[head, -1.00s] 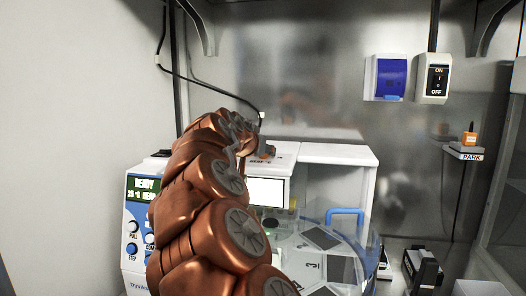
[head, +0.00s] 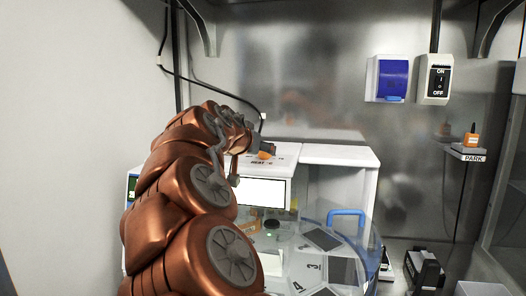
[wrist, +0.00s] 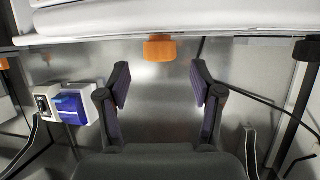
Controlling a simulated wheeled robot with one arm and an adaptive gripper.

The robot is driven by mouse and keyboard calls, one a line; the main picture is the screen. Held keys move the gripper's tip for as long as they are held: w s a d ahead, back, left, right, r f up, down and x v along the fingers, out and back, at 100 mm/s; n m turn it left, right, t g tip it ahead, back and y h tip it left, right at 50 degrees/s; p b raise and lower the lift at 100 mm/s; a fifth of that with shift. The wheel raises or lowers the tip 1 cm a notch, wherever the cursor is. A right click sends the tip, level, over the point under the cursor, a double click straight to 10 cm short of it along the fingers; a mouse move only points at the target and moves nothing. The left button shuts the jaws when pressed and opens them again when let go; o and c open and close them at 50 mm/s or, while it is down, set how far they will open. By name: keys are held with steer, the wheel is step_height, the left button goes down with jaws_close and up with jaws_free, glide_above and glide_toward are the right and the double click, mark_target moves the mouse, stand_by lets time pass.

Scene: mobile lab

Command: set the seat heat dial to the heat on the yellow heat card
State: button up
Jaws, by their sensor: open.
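An orange dial (head: 265,155) stands on top of the white machine (head: 330,155), beside printing that seems to read HEAT. In the wrist view an orange knob (wrist: 160,47), which looks like the same dial, sits at the white machine edge, ahead of and between my fingertips. My gripper (wrist: 160,82) is open and empty, with its dark fingers on either side of the line to the knob and apart from it. In the head view my gripper is small and mostly hidden behind my arm. The dial's setting cannot be read. I see no yellow heat card in either view.
A clear round cover (head: 325,235) with numbered plates and a blue handle (head: 346,213) fills the front right. A blue-covered box (head: 388,78) and an ON/OFF switch (head: 435,80) are on the back wall. A PARK shelf (head: 468,153) holds an orange block.

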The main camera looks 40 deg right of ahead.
steer(key=v, duration=0.7)
stand_by(0.5)
